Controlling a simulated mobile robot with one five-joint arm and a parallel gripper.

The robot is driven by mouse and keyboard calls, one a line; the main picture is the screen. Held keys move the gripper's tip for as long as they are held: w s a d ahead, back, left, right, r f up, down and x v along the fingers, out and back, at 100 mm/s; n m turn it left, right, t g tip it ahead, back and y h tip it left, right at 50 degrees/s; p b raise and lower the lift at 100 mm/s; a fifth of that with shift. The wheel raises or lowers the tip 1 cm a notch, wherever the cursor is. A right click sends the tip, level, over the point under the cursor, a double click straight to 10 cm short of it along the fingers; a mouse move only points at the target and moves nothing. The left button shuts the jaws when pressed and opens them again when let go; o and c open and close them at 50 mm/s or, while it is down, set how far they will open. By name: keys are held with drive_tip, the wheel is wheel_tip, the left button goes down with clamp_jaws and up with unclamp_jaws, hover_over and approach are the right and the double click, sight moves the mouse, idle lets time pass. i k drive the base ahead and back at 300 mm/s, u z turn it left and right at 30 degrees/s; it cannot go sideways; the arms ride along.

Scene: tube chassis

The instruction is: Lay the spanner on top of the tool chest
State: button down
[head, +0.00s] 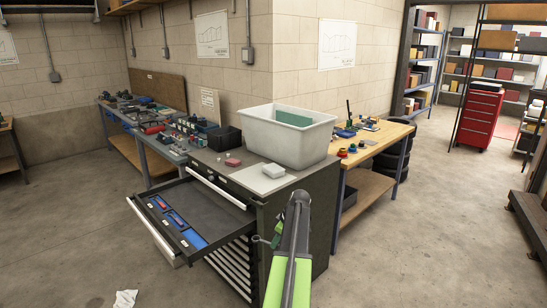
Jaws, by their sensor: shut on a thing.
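The dark grey tool chest (300,205) stands in the middle, with a wide drawer (215,212) pulled out to the left. My arm rises in front of its right side, and my gripper (268,241) hangs low beside the chest, partly hidden by the arm. It is shut on a thin, small thing, apparently the spanner (257,239), of which only a small greyish end shows. It is below the level of the chest top. I cannot tell whether it touches the chest.
A large grey bin (255,129) fills the back of the chest top. A red block (233,162), a white block (273,170) and a pale sheet (252,181) lie in front. A wooden bench (385,134) stands right; a red cabinet (477,118) stands far back.

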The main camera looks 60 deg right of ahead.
sight(245, 177)
drive_tip(key=z, duration=4.15)
drive_tip(key=i, duration=0.1)
drive_tip(key=u, duration=3)
drive_tip(key=i, duration=1.65)
drive_tip(key=z, duration=0.2)
drive_tip(key=k, duration=0.65)
drive_tip(key=u, duration=0.2)
drive_tip(key=i, duration=0.65)
drive_tip(key=z, duration=0.05)
